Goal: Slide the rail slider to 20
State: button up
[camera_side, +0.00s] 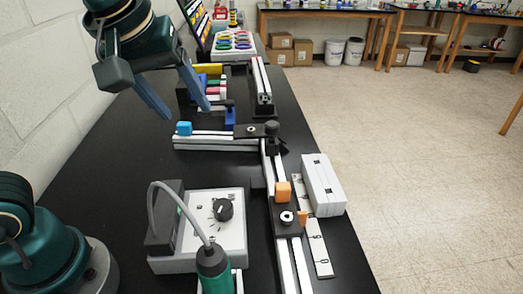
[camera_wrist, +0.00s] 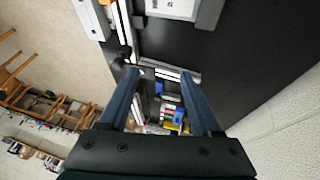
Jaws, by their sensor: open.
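The rail slider is a black carriage (camera_side: 287,219) with an orange block (camera_side: 283,192) on top and a small orange pointer at its right. It sits on the pale twin-bar rail (camera_side: 281,170) in the lower middle of the side view. A white scale strip (camera_side: 318,246) lies along the rail's right side; its figures are too small to read surely. In the wrist view, a bit of orange (camera_wrist: 105,3) shows at the top edge. My gripper (camera_side: 187,112) is open and empty, above the bench, up and left of the slider. Its two blue fingers (camera_wrist: 159,73) also show in the wrist view.
A white box (camera_side: 322,185) stands right of the rail, beside the slider. A control box with a black knob (camera_side: 223,209) and a green-handled tool (camera_side: 214,268) are left of the rail. A cross rail with a blue block (camera_side: 183,128) and a tray (camera_side: 235,42) lie farther back.

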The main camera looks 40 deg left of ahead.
jog(key=w+d+f+n, duration=0.2)
jog(key=w+d, duration=0.2)
jog(key=w, duration=0.2)
jog(key=g+y, duration=0.1)
jog(key=y, duration=0.1)
send_over(282, 185)
jog(key=shift+m, duration=0.3)
jog(key=f, duration=0.4)
jog(key=a+f, duration=0.1)
jog(key=f, duration=0.1)
jog(key=shift+s+f, duration=0.1)
jog(key=shift+f, duration=0.05)
jog(key=shift+m+g, duration=0.4)
jog(key=shift+m, duration=0.1)
jog(key=f, duration=0.1)
jog(key=d+f, duration=0.1)
jog(key=s+d+f, duration=0.1)
jog(key=f, duration=0.1)
jog(key=shift+d, duration=0.15)
jog(key=shift+x, duration=2.35)
jog(key=shift+d, duration=0.1)
grip_shut()
